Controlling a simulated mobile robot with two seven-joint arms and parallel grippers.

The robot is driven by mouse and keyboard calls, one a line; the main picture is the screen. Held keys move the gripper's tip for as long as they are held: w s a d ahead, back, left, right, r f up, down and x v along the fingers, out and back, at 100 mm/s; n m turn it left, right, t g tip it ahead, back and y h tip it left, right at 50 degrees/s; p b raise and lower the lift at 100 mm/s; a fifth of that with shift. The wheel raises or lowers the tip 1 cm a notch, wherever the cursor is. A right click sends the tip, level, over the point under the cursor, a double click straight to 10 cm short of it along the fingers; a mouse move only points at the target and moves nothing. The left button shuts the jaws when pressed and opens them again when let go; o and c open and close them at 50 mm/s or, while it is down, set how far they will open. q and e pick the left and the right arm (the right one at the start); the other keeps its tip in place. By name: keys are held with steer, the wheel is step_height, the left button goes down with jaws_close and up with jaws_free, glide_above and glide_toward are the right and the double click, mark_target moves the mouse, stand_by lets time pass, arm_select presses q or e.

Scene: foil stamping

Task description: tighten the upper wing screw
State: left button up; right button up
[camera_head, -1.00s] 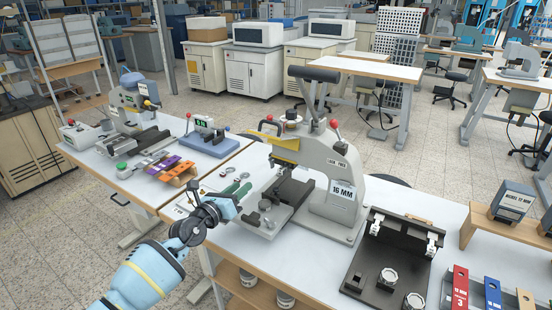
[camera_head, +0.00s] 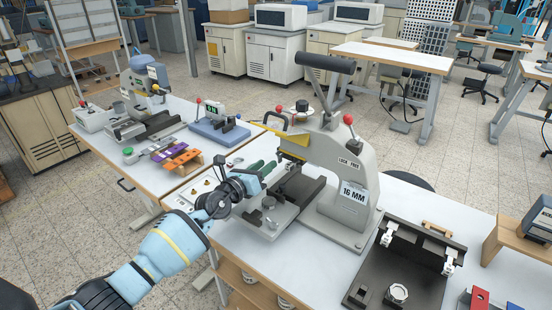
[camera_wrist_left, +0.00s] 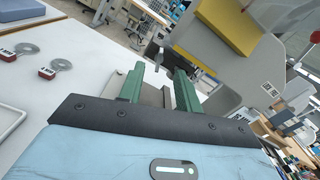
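The grey stamping press (camera_head: 345,180), marked "16 MM" and "LOCK FREE", stands on the near table. My left gripper (camera_head: 263,169) reaches in from the left beside the press's head, above its bed (camera_head: 282,212). In the left wrist view its two green fingers (camera_wrist_left: 160,72) are apart with a clear gap and nothing held. The press's yellow part (camera_wrist_left: 222,28) is just beyond and right of the fingertips. A small grey knob (camera_head: 268,203) sits on the bed below the gripper. I cannot make out the upper wing screw for certain. My right gripper is not in view.
A black fixture (camera_head: 398,270) stands right of the press. The press's long lever (camera_head: 327,63) rises above its head. A second table (camera_head: 150,185) at left holds another press (camera_head: 145,100) and an orange block (camera_head: 182,160). Ringed tags (camera_wrist_left: 57,67) lie left of the gripper.

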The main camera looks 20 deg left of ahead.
mark_target(277, 157)
arm_select(q)
steer(key=b+x, duration=0.2)
steer(key=x, duration=0.4)
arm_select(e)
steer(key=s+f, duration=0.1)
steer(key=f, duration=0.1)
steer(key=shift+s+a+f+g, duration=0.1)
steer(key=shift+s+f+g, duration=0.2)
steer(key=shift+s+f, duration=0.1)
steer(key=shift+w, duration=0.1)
arm_select(q)
jaws_close()
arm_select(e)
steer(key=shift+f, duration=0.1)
